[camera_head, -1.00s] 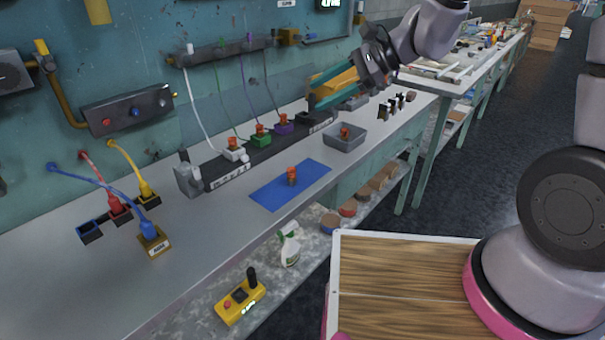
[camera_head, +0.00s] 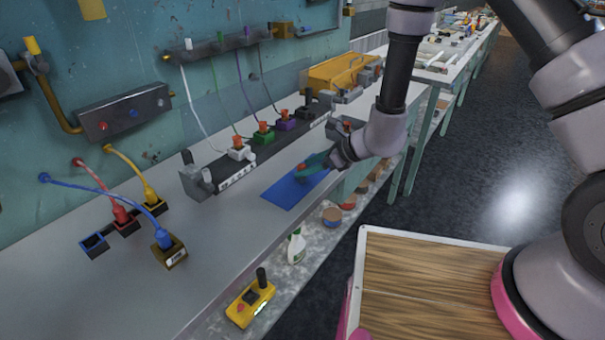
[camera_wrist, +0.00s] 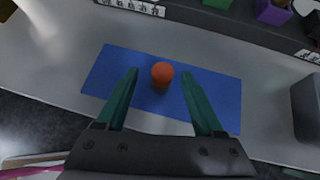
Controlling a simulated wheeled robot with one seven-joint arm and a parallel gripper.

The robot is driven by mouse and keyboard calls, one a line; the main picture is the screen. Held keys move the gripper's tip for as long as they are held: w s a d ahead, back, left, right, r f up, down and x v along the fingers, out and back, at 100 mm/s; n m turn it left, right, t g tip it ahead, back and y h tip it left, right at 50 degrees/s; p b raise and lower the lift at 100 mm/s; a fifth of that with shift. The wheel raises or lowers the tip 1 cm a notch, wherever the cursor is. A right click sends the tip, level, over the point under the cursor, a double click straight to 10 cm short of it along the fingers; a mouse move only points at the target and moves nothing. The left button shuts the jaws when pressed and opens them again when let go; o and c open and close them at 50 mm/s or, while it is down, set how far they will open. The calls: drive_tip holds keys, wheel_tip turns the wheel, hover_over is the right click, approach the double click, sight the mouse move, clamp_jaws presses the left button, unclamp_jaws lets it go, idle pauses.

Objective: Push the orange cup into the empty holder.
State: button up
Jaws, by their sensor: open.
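The orange cup (camera_wrist: 162,73) stands on the blue mat (camera_wrist: 222,95); the wrist view sees its round top from above. My gripper (camera_wrist: 160,76) is open, with one teal finger on each side of the cup in that view. I see a gap between the cup and each finger. In the head view, the gripper (camera_head: 317,163) is low over the mat (camera_head: 285,192) and largely covers the cup (camera_head: 302,167). The dark rack behind carries a white holder (camera_head: 238,155), a green holder (camera_head: 264,138), a purple holder (camera_head: 287,124) and a black holder (camera_head: 308,111).
A grey bin (camera_wrist: 308,108) stands right of the mat. Thin hoses hang down to the rack. A yellow case (camera_head: 340,75) stands at the back. Blue, red and yellow plugged cables are at the left. The bench between mat and rack is clear.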

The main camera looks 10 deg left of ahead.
sight(294, 178)
drive_tip(key=x, duration=0.5)
drive_tip(key=shift+w+a, duration=0.25)
drive_tip(key=shift+a, duration=0.1)
clamp_jaws()
